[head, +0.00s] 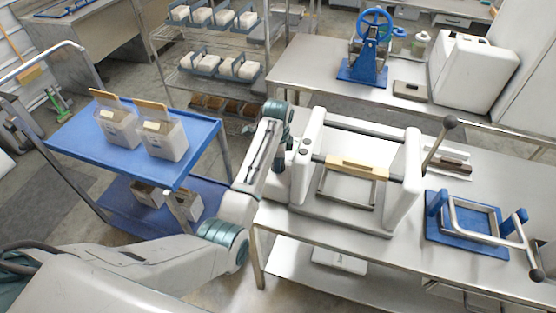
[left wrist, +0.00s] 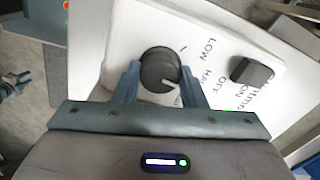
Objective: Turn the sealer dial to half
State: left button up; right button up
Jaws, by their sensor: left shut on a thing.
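The sealer is a white frame machine (head: 407,170) with a wooden-fronted bar (head: 357,168) across it, standing on the steel bench. The round black dial (left wrist: 159,69) is on its white panel in the left wrist view. Its white pointer mark is at the dial's lower right. A tick and the word LOW are above and right of the dial; a second label below LOW is partly hidden. My left gripper (left wrist: 160,84) has one finger on each side of the dial and is shut on it. In the head view, my left gripper (head: 284,150) is at the sealer's left side. My right gripper is not in view.
A black switch (left wrist: 252,72) marked ON and OFF is beside the dial. A blue cart (head: 85,140) with two filled containers stands left of my arm. A blue fixture with a metal handle (head: 470,218) is right of the sealer. A blue-wheeled device (head: 371,55) stands on the rear bench.

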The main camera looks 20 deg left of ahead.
pick_arm(q)
jog(key=shift+n, duration=0.4)
jog(key=o, duration=1)
jog(key=shift+a, duration=0.1)
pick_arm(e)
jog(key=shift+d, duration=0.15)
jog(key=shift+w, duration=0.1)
